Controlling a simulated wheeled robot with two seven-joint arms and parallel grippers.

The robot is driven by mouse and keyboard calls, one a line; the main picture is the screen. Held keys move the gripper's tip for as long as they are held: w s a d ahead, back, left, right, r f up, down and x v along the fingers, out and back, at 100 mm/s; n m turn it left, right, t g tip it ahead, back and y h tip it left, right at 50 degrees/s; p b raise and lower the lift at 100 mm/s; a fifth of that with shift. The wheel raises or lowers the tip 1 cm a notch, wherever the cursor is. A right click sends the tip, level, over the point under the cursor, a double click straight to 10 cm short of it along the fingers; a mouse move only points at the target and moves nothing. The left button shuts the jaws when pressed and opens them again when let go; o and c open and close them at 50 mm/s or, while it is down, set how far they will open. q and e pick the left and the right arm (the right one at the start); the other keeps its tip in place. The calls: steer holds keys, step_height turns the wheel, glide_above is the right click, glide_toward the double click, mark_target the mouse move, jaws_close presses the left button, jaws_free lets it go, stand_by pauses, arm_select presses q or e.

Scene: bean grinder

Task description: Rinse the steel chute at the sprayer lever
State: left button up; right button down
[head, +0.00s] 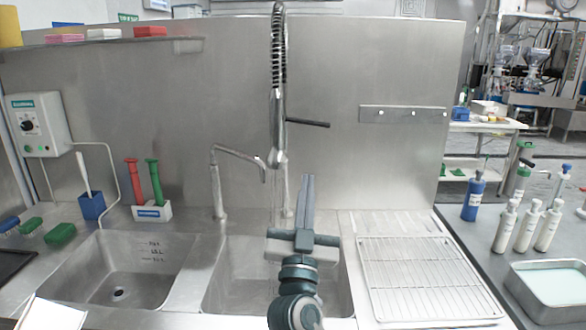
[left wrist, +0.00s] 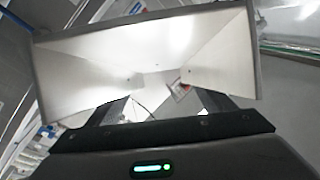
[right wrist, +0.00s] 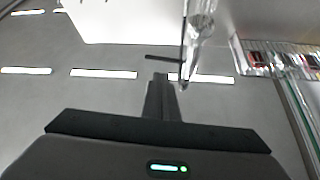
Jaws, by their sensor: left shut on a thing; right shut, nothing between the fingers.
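The steel chute (left wrist: 150,60) fills the left wrist view, a flared, shiny metal hopper with a hole at its narrow end. My left gripper (left wrist: 160,112) is shut on the chute; its fingers show below it. In the head view that gripper is out of sight. The sprayer (head: 279,60) hangs on a coiled hose above the right basin. Its dark sprayer lever (head: 307,124) sticks out to the right. My right gripper (head: 308,180) is shut and empty, its fingertips below the lever in the picture. The lever (right wrist: 163,57) also shows just beyond the fingertips in the right wrist view.
A faucet (head: 238,155) stands left of the sprayer. The left basin (head: 120,270) looks empty. A wire rack (head: 420,275) lies to the right. A pale flat-sided thing (head: 52,314) shows at the bottom left; I cannot tell what it is. Bottles (head: 527,225) stand far right.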

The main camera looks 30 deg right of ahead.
steer(key=p, duration=0.7)
glide_toward(313, 124)
steer(key=x, duration=0.5)
steer(key=shift+w+d+r, duration=0.25)
steer(key=shift+w+d, duration=0.15)
steer(key=shift+w, duration=0.15)
